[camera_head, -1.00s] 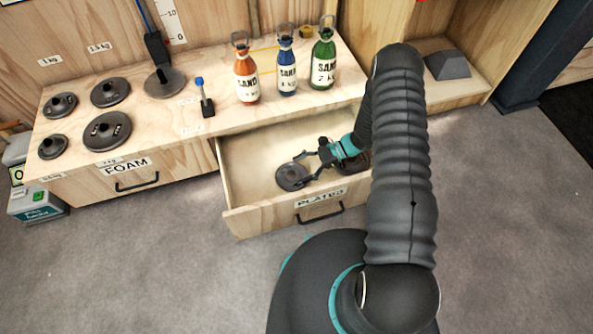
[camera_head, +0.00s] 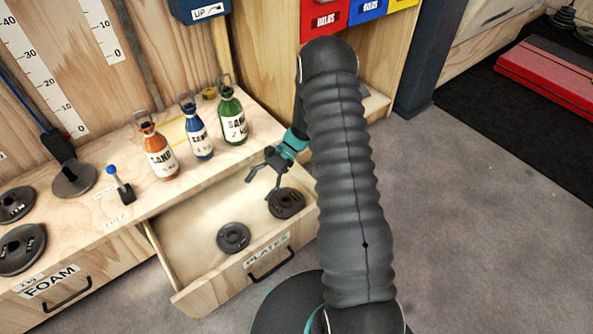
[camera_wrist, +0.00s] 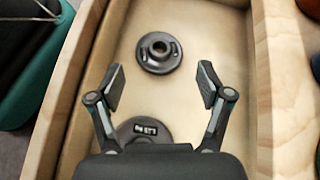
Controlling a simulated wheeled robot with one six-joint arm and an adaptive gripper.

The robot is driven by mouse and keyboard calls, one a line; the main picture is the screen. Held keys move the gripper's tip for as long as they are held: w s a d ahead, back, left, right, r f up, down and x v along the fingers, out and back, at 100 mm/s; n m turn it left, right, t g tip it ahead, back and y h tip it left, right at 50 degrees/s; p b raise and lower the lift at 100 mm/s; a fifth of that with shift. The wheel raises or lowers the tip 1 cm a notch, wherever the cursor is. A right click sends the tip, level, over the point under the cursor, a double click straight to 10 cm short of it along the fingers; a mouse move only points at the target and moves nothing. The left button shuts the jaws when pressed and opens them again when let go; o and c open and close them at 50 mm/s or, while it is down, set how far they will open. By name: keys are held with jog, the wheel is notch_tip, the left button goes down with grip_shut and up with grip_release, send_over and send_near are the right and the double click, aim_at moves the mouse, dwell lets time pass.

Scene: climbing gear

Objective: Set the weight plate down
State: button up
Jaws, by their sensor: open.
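A dark round weight plate (camera_head: 233,238) lies flat in the open PLATES drawer (camera_head: 190,283), near its front. It also shows in the wrist view (camera_wrist: 158,52), ahead of the fingertips, with a raised hub. A second dark plate (camera_head: 287,202) lies farther right in the drawer; in the wrist view (camera_wrist: 145,132) my gripper body hides part of it. My gripper (camera_head: 262,183) is open and empty above the drawer. In the wrist view its fingers (camera_wrist: 162,82) are spread wide, with only bare drawer floor between the tips.
Orange (camera_head: 159,155), blue (camera_head: 198,138) and green (camera_head: 232,122) sand bottles stand on the bench top behind the drawer. More dark plates (camera_head: 22,248) rest on the bench at left. The drawer's left floor is bare. A red pad (camera_head: 555,75) lies at the far right.

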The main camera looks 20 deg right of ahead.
jog(key=s+r+n+t+h, duration=0.25)
jog(key=s+r, duration=0.25)
jog(key=r, duration=0.7)
jog(key=s+r+n+t+h, duration=0.1)
jog(key=s+r+n+h, duration=0.3)
jog(key=r, duration=0.8)
jog(key=s+d+r+n+t+h, duration=0.1)
jog(key=s+r+n+t+h, duration=0.1)
jog(key=s+r, duration=0.3)
jog(key=s+d+r+n+t+h, duration=0.2)
jog(key=s+r+n+t, duration=0.1)
jog(key=s, duration=0.7)
jog(key=shift+s+d+r+t, duration=0.3)
jog(key=shift+r+t, duration=0.25)
jog(key=shift+r, duration=0.6)
jog(key=shift+n, duration=0.25)
jog(key=shift+c, duration=0.3)
